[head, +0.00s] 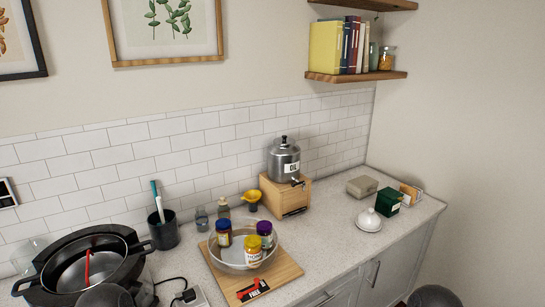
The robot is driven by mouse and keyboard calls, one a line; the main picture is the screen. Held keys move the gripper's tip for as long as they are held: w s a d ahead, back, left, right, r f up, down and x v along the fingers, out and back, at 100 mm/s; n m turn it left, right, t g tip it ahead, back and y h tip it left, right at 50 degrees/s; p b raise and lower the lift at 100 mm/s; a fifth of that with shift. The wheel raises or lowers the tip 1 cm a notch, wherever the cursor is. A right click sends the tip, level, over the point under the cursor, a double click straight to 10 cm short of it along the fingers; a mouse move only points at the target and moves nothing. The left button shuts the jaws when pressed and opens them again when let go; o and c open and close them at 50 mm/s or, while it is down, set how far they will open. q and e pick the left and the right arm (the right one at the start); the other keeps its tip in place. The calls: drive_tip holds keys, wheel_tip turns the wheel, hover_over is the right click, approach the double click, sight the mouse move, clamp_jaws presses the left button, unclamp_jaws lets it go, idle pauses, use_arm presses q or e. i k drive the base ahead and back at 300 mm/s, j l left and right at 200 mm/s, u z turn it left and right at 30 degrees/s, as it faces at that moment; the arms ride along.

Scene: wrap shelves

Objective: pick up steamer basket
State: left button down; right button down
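What looks like the steamer basket (120,240) is a dark round vessel with a wide black rim and side handles, on the counter at the lower left. Its inside looks grey and metallic, and a thin red object (87,266) shows in it. I cannot tell whether basket and pot are separate pieces. A rounded dark part of my own body covers its front lower edge. Another such part shows at the bottom right. Neither of my grippers can be made out.
A black utensil cup (163,232) stands right of the vessel. A glass bowl (222,262) with several jars sits on a wooden board (285,268). A power strip (190,298) and cable lie between. An oil dispenser (284,160) stands behind. The counter's right front is mostly clear.

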sight(95, 279)
drive_tip(key=i+l+u, duration=0.1)
drive_tip(key=u, duration=1.45)
drive_tip(key=i+j+u, duration=0.2)
drive_tip(key=k+j, duration=0.1)
